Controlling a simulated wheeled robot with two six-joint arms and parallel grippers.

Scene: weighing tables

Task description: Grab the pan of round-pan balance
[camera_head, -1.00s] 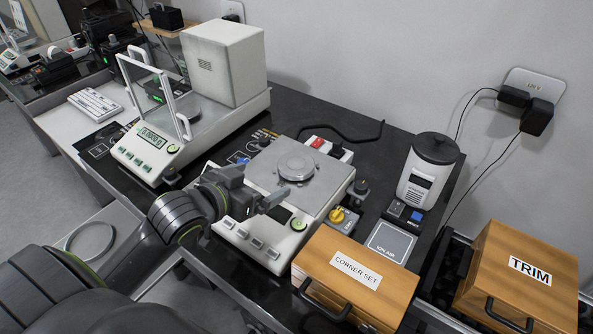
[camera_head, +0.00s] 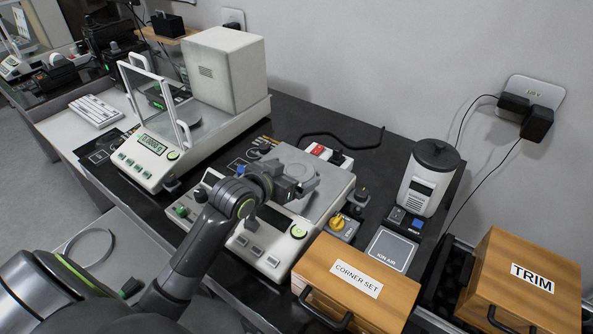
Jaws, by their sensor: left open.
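The round-pan balance (camera_head: 287,262) is the white instrument with buttons and a small display at the middle of the table. Its round metal pan (camera_head: 294,162) sits on the grey top plate. My left gripper (camera_head: 308,184) reaches in from the left, open and empty. Its fingers overlap the near part of the pan in this view and hide some of it. I cannot tell whether they touch the pan. My right gripper is not in view.
A glass-shielded balance (camera_head: 150,160) stands to the left. A TRIM box (camera_head: 520,285) stands at the far right. Small knobs (camera_head: 343,227) crowd the balance's right side.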

